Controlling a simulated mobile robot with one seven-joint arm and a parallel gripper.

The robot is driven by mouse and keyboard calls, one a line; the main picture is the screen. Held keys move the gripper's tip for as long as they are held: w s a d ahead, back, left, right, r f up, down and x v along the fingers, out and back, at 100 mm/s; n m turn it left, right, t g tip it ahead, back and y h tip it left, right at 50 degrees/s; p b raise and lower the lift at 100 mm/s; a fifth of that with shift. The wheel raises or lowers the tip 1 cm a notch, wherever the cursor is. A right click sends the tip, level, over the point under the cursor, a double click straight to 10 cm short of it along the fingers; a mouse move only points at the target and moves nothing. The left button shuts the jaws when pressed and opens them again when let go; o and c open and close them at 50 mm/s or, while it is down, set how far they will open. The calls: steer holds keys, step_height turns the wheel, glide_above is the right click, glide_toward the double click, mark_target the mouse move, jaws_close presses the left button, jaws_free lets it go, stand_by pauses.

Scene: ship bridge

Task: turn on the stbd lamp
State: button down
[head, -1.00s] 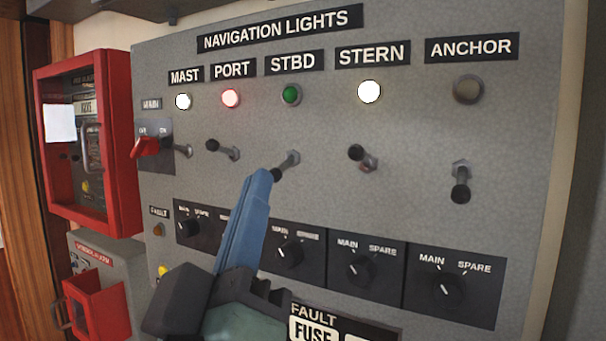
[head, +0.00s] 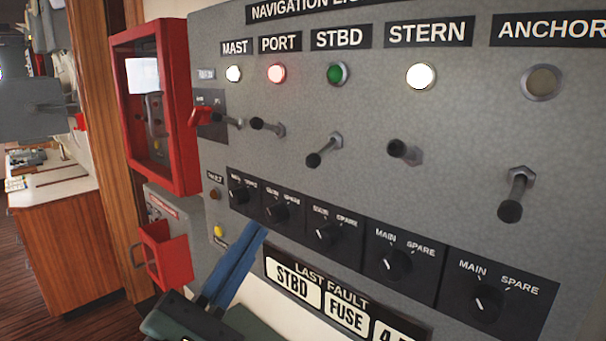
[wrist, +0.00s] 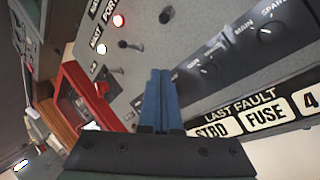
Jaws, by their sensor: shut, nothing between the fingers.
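The STBD lamp (head: 336,73) is dark green beneath its STBD label (head: 342,39) in the head view. Its toggle switch (head: 324,151) hangs down and to the left, unlike the PORT toggle (head: 267,127). The STBD main/spare knob (head: 326,233) sits below it. A LAST FAULT plate (head: 320,298) reads STBD, FUSE and a partly cut-off figure. My gripper (head: 256,240) has its blue fingers together, below and left of the STBD toggle, near the lower knob row. The wrist view also shows the closed fingers (wrist: 161,95), with nothing between them.
MAST (head: 233,73), PORT (head: 276,73) and STERN (head: 420,76) lamps are lit; ANCHOR (head: 541,82) is dark. A red box (head: 190,110) is mounted left of the panel, with a smaller red holder (head: 166,254) below. A wooden counter (head: 60,235) stands far left.

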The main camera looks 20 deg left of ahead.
mark_target(325, 151)
steer(key=p+x, duration=0.3)
steer(key=x, duration=0.6)
steer(key=shift+w+d+r+p, duration=0.1)
steer(key=shift+w+r+p, duration=0.15)
steer(key=shift+r+p, duration=0.15)
steer(key=s+d+p, duration=0.1)
steer(key=s+d+r+p, duration=0.1)
steer(key=shift+d+r, duration=0.2)
steer(key=shift+d, duration=0.1)
steer(key=shift+r+p, duration=0.15)
steer(key=shift+p, duration=0.3)
steer(key=shift+s+r+g+p, duration=0.1)
steer(key=shift+g+p, duration=0.2)
steer(key=shift+p, duration=0.3)
steer(key=shift+s+a+r+m+g+p, duration=0.15)
steer(key=shift+r+m+g+p, duration=0.2)
steer(key=shift+p, duration=1)
